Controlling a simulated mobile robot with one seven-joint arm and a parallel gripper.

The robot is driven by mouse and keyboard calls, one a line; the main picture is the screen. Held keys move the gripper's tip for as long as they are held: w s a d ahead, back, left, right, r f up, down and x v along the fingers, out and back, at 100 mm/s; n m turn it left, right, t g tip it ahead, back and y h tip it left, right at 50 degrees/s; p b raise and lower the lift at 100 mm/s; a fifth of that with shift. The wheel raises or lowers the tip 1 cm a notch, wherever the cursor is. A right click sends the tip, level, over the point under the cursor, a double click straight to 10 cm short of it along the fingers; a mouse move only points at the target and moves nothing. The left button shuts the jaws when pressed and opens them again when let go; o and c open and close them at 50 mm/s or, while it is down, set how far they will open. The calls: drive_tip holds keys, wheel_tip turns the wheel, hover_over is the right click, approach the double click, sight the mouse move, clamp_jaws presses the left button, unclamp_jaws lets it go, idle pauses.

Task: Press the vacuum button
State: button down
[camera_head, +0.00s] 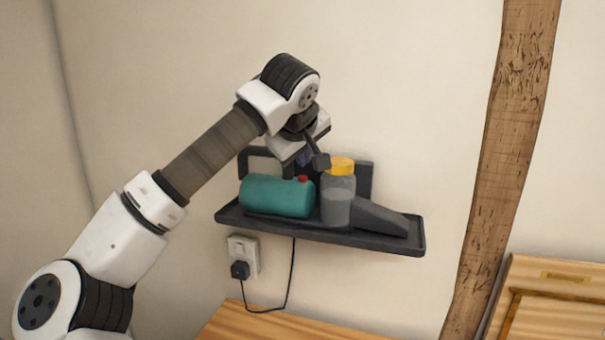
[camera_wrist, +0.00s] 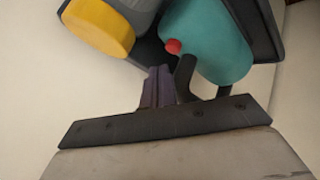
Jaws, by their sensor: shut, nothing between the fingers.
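The vacuum (camera_head: 275,197) lies on a dark wall shelf, with a teal body on the left and a grey nozzle (camera_head: 380,218) on the right. Its small red button (camera_head: 302,178) is on top of the teal body. My gripper (camera_head: 319,161) is shut and empty, above and slightly right of the button in the head view. In the wrist view the button (camera_wrist: 173,46) and teal body (camera_wrist: 212,45) show just beyond my gripper (camera_wrist: 172,76). A gap shows between fingers and button in the picture; I cannot tell the exact depth.
A plug and socket (camera_head: 243,255) with a black cable are below. A wooden post (camera_head: 505,160) stands at right.

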wheel_tip(320, 180, up, 6)
drive_tip(key=p, duration=0.4)
drive_tip(key=shift+f, duration=0.2)
